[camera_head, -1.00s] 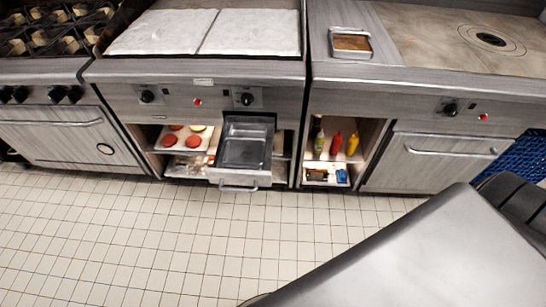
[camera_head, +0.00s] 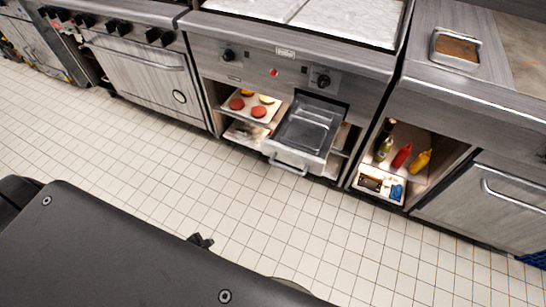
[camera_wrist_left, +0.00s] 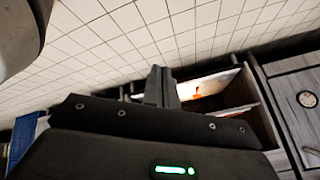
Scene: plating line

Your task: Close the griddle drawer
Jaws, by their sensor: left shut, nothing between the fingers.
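The griddle drawer (camera_head: 306,125), a grey metal pan with a front handle (camera_head: 287,168), stands pulled out below the griddle (camera_head: 285,52). It looks empty. My left gripper (camera_head: 202,241) shows as small dark fingertips beyond a large dark part of my arm, over the floor, to the left of and nearer than the drawer handle, apart from it. In the left wrist view its fingers (camera_wrist_left: 160,86) are together and empty, with an open shelf bay behind them. The drawer cannot be made out there. My right gripper is not in view.
Left of the drawer, a shelf holds a tray (camera_head: 236,109) of red patties. Right of it, a bay holds bottles, one red (camera_head: 401,156), and a white bin (camera_head: 370,181). An oven (camera_head: 145,76) stands at the left. Tiled floor (camera_head: 270,215) before the drawer is clear.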

